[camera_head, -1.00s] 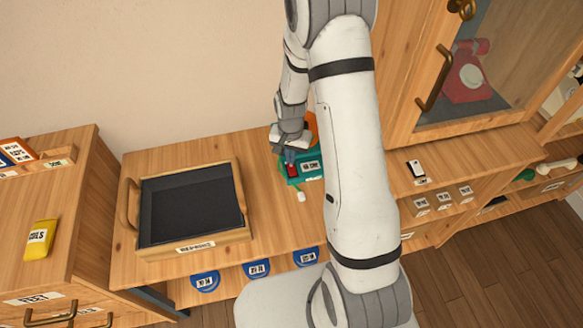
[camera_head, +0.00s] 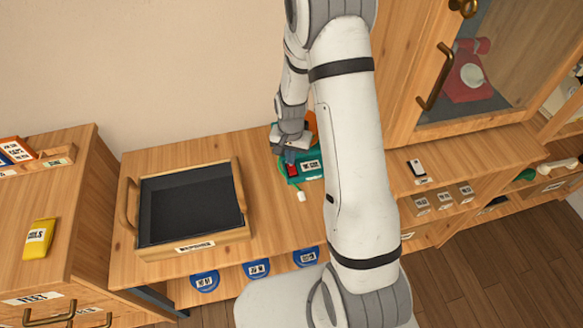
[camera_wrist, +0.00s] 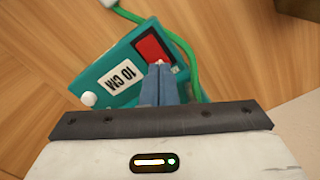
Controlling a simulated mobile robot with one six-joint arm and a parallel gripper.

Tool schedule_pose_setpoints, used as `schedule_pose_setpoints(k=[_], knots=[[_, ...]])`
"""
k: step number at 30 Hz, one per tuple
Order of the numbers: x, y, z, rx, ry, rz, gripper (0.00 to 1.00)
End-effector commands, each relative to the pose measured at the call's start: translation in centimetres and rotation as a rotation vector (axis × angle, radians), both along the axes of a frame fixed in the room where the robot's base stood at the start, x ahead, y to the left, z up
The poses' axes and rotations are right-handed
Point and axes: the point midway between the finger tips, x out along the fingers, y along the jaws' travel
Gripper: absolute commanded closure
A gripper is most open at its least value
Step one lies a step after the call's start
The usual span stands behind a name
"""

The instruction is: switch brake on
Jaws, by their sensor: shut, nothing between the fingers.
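A teal box (camera_wrist: 112,65) with a white "10 CM" label, a red switch (camera_wrist: 153,43) and a white knob (camera_wrist: 90,99) lies on the wooden bench. The box also shows in the head view (camera_head: 313,172), partly behind my arm. My gripper (camera_wrist: 160,66) is shut and empty. Its blue-grey fingertips are over the edge of the red switch in the wrist view. I cannot tell whether they touch it. The fingers hide part of the switch and box. In the head view my gripper (camera_head: 290,154) is just above the red part.
A green cable (camera_wrist: 180,37) runs beside the switch. A black-lined wooden tray (camera_head: 243,232) stands to the left on the bench. A cabinet with a red phone (camera_head: 467,82) is at the right. Bare bench lies between tray and box.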

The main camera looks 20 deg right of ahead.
Motion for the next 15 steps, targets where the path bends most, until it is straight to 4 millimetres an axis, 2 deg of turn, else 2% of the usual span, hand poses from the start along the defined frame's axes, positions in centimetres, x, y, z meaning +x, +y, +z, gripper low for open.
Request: schedule_pose_setpoints(k=[15], knots=[[0.0,0.0,-0.86,0.0,0.0,0.0,1.0]])
